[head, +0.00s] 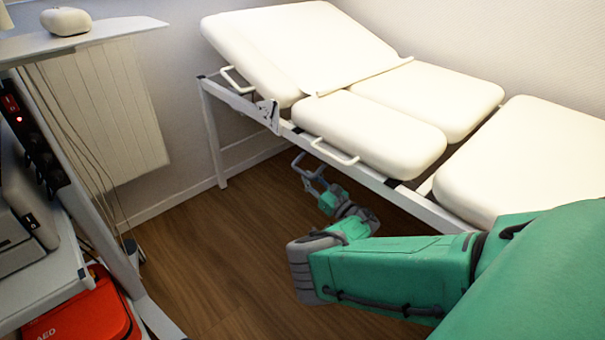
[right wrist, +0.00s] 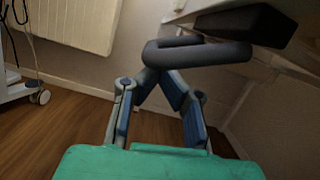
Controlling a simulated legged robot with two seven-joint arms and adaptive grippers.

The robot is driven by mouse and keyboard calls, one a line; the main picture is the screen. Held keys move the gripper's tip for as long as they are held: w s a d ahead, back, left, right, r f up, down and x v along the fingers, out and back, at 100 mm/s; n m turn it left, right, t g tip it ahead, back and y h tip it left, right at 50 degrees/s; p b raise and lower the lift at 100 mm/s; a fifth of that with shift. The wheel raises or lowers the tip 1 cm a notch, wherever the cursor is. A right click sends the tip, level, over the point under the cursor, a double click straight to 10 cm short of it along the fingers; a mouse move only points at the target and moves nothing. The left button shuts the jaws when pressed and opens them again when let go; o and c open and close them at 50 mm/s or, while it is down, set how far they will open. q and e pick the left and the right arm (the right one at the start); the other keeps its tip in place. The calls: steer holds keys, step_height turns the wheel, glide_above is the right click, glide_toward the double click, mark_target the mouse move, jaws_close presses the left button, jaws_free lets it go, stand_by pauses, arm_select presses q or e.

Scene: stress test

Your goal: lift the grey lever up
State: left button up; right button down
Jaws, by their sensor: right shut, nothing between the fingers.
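A grey loop-shaped lever (right wrist: 200,51) sticks out from under the edge of the treatment bed in the right wrist view, beside a black block (right wrist: 245,22). In the head view a pale loop handle (head: 335,153) stands out from the bed's near side; I cannot tell if it is the same part. My right gripper (head: 309,168) is just below and left of that handle. In the right wrist view its fingers (right wrist: 152,76) meet at the tips, shut and empty, close under the lever's left end. Contact cannot be told. My left gripper is not in view.
The cream padded bed (head: 405,190) fills the right and back. A second pale handle (head: 237,80) is farther left on its side. A cart (head: 60,285) with a red case (head: 85,312) stands at left. A radiator (head: 100,110) is behind. The wooden floor between is clear.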

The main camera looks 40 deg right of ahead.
steer(key=m, duration=0.2)
steer(key=shift+d+f+m+h, duration=0.1)
steer(key=shift+d+m+h, duration=0.3)
steer(key=shift+a+m, duration=0.15)
steer(key=shift+m, duration=0.15)
steer(key=shift+s+a+r+m+h+p, duration=0.1)
steer(key=shift+a+r+m+h+p, duration=0.2)
steer(key=shift+a+r+m, duration=0.25)
steer(key=shift+a+r, duration=0.15)
steer(key=shift+a, duration=0.25)
steer(key=shift+d+f+m, duration=0.2)
steer(key=shift+d+m, duration=0.05)
steer(key=shift+d, duration=0.25)
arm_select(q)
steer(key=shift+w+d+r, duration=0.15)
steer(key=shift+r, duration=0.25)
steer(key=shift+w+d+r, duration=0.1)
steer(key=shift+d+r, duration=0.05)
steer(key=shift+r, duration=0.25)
arm_select(e)
steer(key=shift+a, duration=0.1)
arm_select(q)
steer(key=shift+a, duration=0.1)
arm_select(e)
steer(key=shift+a, duration=0.1)
